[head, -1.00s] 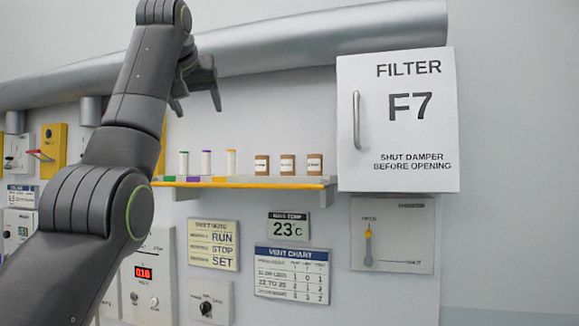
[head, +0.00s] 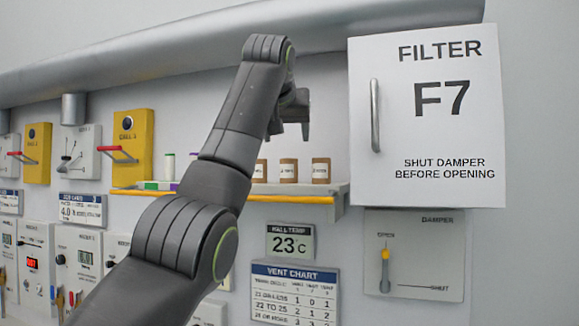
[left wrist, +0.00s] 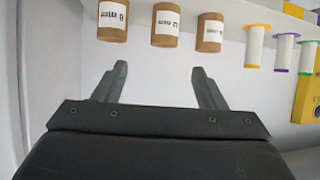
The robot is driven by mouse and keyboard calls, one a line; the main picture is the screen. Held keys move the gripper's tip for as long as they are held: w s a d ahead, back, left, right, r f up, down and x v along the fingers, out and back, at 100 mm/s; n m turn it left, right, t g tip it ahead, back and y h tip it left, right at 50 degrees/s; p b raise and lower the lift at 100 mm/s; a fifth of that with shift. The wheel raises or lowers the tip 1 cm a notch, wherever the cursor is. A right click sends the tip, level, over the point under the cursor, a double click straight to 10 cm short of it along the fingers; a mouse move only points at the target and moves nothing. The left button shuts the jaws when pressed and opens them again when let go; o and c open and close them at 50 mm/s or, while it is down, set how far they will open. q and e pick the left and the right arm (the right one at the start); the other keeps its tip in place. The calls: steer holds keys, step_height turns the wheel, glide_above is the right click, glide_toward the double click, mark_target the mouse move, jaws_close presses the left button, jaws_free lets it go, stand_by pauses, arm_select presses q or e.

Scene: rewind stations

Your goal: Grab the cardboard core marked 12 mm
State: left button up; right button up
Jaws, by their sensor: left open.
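Three brown cardboard cores with white labels stand on a shelf (head: 300,199). The middle core (head: 288,171) reads 12 mm, upside down, in the left wrist view (left wrist: 166,25). A core marked 8 mm (left wrist: 111,20) is beside it, and the third core's label (left wrist: 209,32) is too small to read surely. My left gripper (head: 288,130) is open and empty, above the cores in the head view. In the left wrist view its fingertips (left wrist: 159,68) point toward the 12 mm core, apart from it. My right gripper is not in view.
Spools (left wrist: 255,46) share the shelf, partly hidden by my left arm in the head view. The white filter box F7 (head: 425,125) stands right of the cores, with a damper panel (head: 415,255) below. A silver duct (head: 180,50) runs above.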

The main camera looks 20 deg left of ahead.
mark_target(290, 165)
arm_select(q)
steer(key=p+x, duration=0.2)
steer(key=x, duration=0.4)
steer(key=shift+a+r, duration=0.1)
steer(key=p+x, duration=0.1)
steer(key=x, duration=0.1)
steer(key=shift+w+f, duration=0.15)
steer(key=shift+f, duration=0.05)
steer(key=shift+w+a, duration=0.1)
steer(key=shift+w+f+p, duration=0.2)
steer(key=shift+p, duration=0.45)
steer(key=p+x, duration=0.2)
steer(key=x, duration=0.1)
steer(key=shift+w+a+f, duration=0.15)
steer(key=shift+a+f, duration=0.1)
steer(key=shift+w+f, duration=0.25)
steer(key=shift+w, duration=0.05)
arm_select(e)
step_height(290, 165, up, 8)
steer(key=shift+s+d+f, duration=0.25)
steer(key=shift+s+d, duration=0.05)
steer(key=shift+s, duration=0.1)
arm_select(q)
steer(key=shift+s, duration=0.1)
